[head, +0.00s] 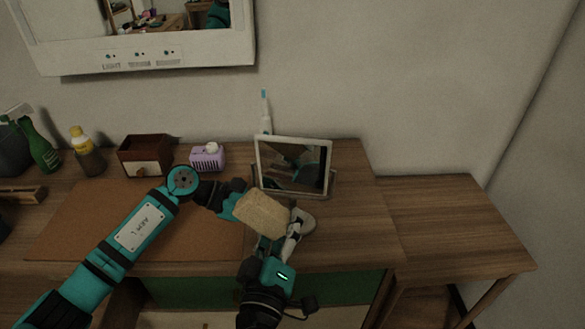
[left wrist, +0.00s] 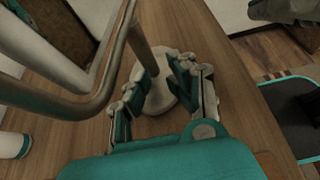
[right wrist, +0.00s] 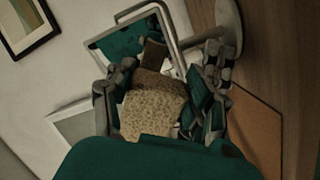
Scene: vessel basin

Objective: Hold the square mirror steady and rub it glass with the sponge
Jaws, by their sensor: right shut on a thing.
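The square mirror (head: 259,165) stands tilted on the wooden desk in a pale metal frame. Its glass faces me and shows a dark reflection. In the left wrist view its frame (left wrist: 108,85) and round pale base (left wrist: 158,97) show close up. My left gripper (left wrist: 158,88) is open, its fingers apart on both sides of the stand's post near the base. In the head view its fingertips are partly hidden behind the sponge. My right gripper (right wrist: 160,95) is shut on the tan sponge (head: 262,214), which also shows in the right wrist view (right wrist: 153,112), in front of the mirror glass. I cannot tell whether sponge and glass touch.
A purple box (head: 208,158), a brown wooden box (head: 146,156), a yellow-capped bottle (head: 86,155) and a green bottle (head: 40,148) stand along the back left. A toothbrush (head: 265,112) stands behind the mirror. The desk to the right (head: 445,215) is clear.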

